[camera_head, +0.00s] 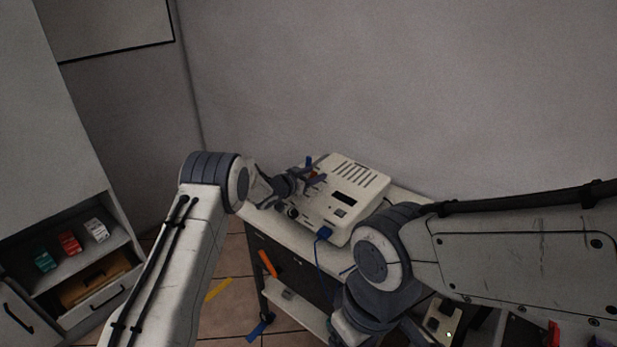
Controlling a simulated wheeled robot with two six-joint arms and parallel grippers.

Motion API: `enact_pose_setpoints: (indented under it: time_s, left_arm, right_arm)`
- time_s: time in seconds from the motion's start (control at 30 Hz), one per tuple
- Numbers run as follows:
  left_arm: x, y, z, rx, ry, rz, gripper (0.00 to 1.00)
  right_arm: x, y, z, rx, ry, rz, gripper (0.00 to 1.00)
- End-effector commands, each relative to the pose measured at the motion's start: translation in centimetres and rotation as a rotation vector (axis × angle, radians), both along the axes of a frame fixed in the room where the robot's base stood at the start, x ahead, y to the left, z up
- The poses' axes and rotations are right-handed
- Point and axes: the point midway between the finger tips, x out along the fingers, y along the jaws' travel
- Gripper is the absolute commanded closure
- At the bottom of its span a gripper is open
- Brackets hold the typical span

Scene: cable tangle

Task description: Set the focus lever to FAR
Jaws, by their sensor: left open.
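A cream projector-like device (352,191) with a slotted top sits on the cart's top shelf. My left gripper (312,183) is open at the device's left side, close to a small blue upright part (309,162) and a small orange part (312,175). I cannot tell which of these is the focus lever, or whether the fingers touch either one. No FAR marking is readable at this size. My right arm reaches down in front of the cart, and its gripper does not show.
The device stands on a light cart top (262,222) against the wall. A blue plug (324,232) with a cable is at its front. An orange-handled tool (268,263) hangs on the cart's side. A yellow strip (218,289) lies on the floor. An open cabinet (75,255) stands left.

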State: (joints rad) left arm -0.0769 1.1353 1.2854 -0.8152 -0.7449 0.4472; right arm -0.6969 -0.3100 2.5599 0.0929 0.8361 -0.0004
Motion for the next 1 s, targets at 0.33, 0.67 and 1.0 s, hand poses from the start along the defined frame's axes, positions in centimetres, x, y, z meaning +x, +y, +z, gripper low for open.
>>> enact_pose_setpoints:
  time_s: [0.33, 0.67, 1.0]
  left_arm:
    - [-3.9, 2.8, 1.2, 0.000, 0.000, 0.002, 0.45]
    - [-7.6, 5.2, 2.3, -0.001, -0.001, -0.001, 0.45]
    - [-8.1, 5.6, 2.5, 0.000, -0.001, -0.001, 0.45]
  right_arm:
    - [0.0, 0.0, -0.8, 0.000, 0.000, 0.000, 0.31]
    - [0.0, 0.0, -1.5, 0.000, 0.000, 0.000, 0.31]
    - [0.0, 0.0, -1.5, 0.000, 0.000, 0.000, 0.31]
